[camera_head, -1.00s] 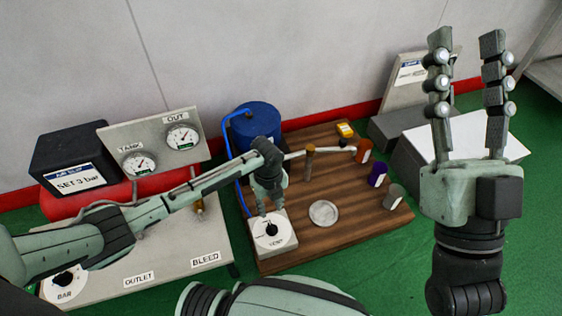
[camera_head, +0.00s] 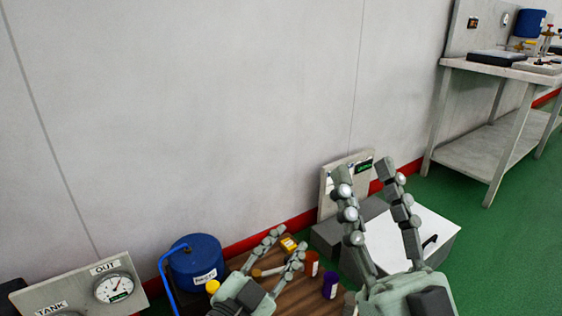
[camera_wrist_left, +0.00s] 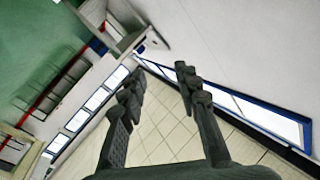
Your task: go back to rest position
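My left gripper (camera_head: 288,243) points upward at the bottom middle of the head view, in front of the wooden board (camera_head: 300,298). Its two fingers are apart with nothing seen between them. In the left wrist view the same fingers (camera_wrist_left: 160,76) stand apart and empty, facing away from the bench. My right gripper (camera_head: 364,172) also points upward, further right, its long fingers spread and empty. It stands in front of the white-topped box (camera_head: 428,234) and covers part of it.
A blue tank (camera_head: 196,266) and pressure gauges (camera_head: 114,289) are at lower left. Orange (camera_head: 312,264) and purple (camera_head: 330,286) containers stand on the board. A steel table (camera_head: 490,142) stands at right on green floor (camera_head: 470,270). The left wrist view shows pale floor tiles (camera_wrist_left: 175,130).

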